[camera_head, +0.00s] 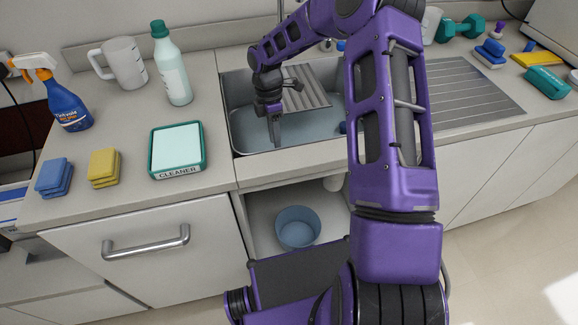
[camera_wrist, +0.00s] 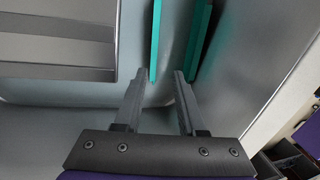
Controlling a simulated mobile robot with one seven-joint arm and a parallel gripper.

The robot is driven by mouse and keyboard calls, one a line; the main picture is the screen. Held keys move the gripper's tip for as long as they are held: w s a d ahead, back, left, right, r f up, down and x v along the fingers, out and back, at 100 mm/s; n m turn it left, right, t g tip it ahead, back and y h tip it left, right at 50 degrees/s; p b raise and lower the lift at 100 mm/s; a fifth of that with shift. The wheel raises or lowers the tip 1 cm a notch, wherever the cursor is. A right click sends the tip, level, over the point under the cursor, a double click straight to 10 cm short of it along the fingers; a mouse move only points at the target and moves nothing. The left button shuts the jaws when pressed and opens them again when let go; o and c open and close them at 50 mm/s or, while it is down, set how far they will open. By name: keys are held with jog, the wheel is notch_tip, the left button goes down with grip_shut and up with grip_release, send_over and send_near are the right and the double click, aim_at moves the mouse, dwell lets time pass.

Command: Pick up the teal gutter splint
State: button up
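In the wrist view, two long, narrow teal strips run down from the top edge: a left one (camera_wrist: 155,40) and a right one (camera_wrist: 199,42). They look like edges of the teal gutter splint, inside the sink; I cannot tell whether they join. My gripper (camera_wrist: 168,78) is open, with a gap between its fingertips. Its left fingertip is close to the left strip's lower end, and its right fingertip is close to the right strip's. Contact cannot be told. In the head view, my gripper (camera_head: 275,142) points down into the sink; I cannot make out the splint there.
The sink (camera_head: 250,135) has a ribbed metal rack (camera_head: 302,87) across it. A teal-rimmed cleaner tray (camera_head: 203,166), a white bottle (camera_head: 172,72), a pitcher (camera_head: 125,65), a spray bottle (camera_head: 65,105) and sponges (camera_head: 103,167) stand left.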

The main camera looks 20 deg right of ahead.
jog(key=shift+w+d+x, duration=0.1)
jog(key=shift+w+x, duration=0.05)
jog(key=shift+x, duration=0.8)
jog(key=shift+w+d+x, duration=0.1)
jog(key=shift+d+x, duration=0.05)
jog(key=shift+x, duration=0.8)
jog(key=shift+w+d+x, duration=0.1)
jog(key=shift+w+x, duration=0.05)
jog(key=shift+x, duration=0.8)
grip_shut()
